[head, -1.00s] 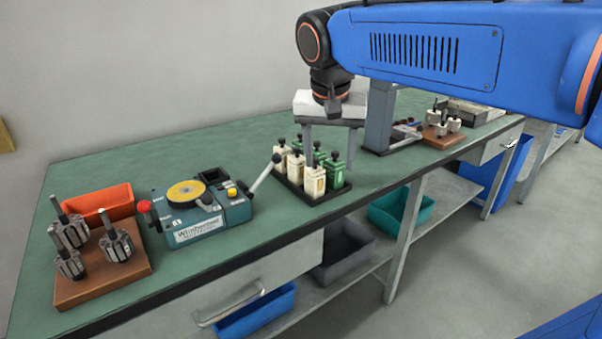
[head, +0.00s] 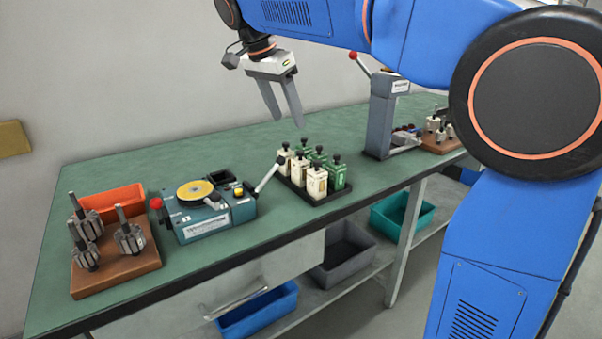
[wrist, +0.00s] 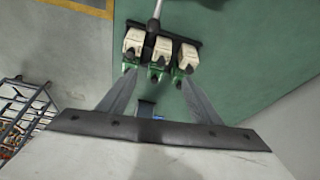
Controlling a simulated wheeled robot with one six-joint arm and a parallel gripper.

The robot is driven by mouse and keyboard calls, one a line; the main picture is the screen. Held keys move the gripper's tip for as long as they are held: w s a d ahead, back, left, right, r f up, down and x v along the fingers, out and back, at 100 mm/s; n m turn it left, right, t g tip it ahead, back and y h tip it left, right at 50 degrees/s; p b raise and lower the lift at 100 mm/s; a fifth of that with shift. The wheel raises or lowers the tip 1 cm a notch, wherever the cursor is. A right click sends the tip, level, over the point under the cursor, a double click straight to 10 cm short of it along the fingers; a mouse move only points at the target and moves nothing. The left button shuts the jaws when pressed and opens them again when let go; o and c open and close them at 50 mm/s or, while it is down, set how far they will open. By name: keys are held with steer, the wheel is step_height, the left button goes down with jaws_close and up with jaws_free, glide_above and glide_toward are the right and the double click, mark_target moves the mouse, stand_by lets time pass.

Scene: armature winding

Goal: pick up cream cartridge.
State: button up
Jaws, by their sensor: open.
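Several cream cartridges with black knobs stand upright in the front-left row of a black tray on the bench; one cream cartridge (head: 317,182) is nearest the bench's front edge. Green cartridges (head: 337,175) stand in the row behind them. My gripper (head: 285,120) is open and empty, above and behind the tray, apart from all the cartridges. In the wrist view, the cream cartridges (wrist: 162,50) are beyond the green ones, ahead of the fingertips.
A teal winding machine (head: 208,215) with a raised lever stands left of the black tray (head: 325,200). Further left are an orange bin (head: 112,201) and a wooden board (head: 118,275) with armatures. A grey press (head: 380,120) stands right. Green bench top behind the tray is clear.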

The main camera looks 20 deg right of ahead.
mark_target(298, 152)
steer(key=x, duration=0.9)
steer(key=shift+w+f, duration=0.1)
steer(key=shift+f, duration=0.2)
steer(key=shift+x, duration=2.65)
steer(key=shift+a+f, duration=0.1)
steer(key=shift+a, duration=0.1)
steer(key=c, duration=1.2)
